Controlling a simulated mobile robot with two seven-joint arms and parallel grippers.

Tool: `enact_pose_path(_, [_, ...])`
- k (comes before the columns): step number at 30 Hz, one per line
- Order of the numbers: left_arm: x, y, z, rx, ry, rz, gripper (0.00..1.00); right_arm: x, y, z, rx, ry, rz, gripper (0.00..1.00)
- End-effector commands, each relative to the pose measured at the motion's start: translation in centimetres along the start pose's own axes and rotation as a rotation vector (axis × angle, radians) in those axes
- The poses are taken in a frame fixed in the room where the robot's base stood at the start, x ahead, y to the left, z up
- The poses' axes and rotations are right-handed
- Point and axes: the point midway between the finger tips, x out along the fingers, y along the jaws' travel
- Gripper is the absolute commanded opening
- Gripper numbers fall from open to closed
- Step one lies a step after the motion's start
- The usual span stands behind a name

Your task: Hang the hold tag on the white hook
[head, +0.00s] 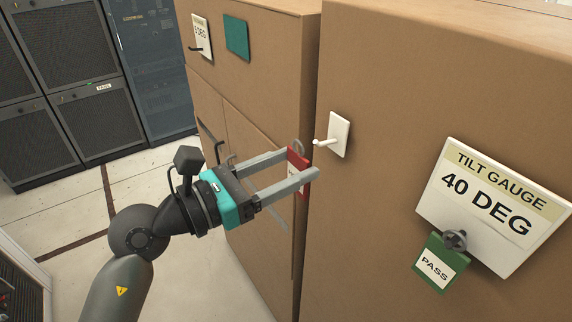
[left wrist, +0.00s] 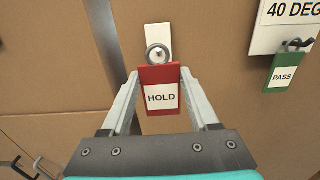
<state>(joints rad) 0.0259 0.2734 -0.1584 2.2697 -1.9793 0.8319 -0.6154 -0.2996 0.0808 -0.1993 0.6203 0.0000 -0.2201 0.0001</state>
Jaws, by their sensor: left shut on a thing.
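The red hold tag (left wrist: 150,112) with a white HOLD label is between the fingers of my left gripper (left wrist: 157,82), which is shut on it. A grey ring stands at the tag's top. In the head view the tag (head: 299,170) shows edge-on at the fingertips of my left gripper (head: 302,165). The white hook (head: 326,142) sticks out from a white plate (head: 340,134) on the brown cabinet, just right of and above the tag. In the left wrist view the ring overlaps the white plate (left wrist: 157,36); I cannot tell whether it touches the hook. My right gripper is not in view.
A tilt gauge sign reading 40 DEG (head: 489,207) is at the right, with a green PASS tag (head: 435,264) on a dark hook below it. A teal panel (head: 237,37) is on the left cabinet. Dark racks (head: 75,85) stand behind open floor.

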Motion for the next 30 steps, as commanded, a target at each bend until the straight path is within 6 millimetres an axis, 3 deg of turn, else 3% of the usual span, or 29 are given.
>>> enact_pose_path(30, [2.9, -0.1, 0.1, 0.002, -0.001, 0.0, 0.09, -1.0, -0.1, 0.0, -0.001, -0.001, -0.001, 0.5])
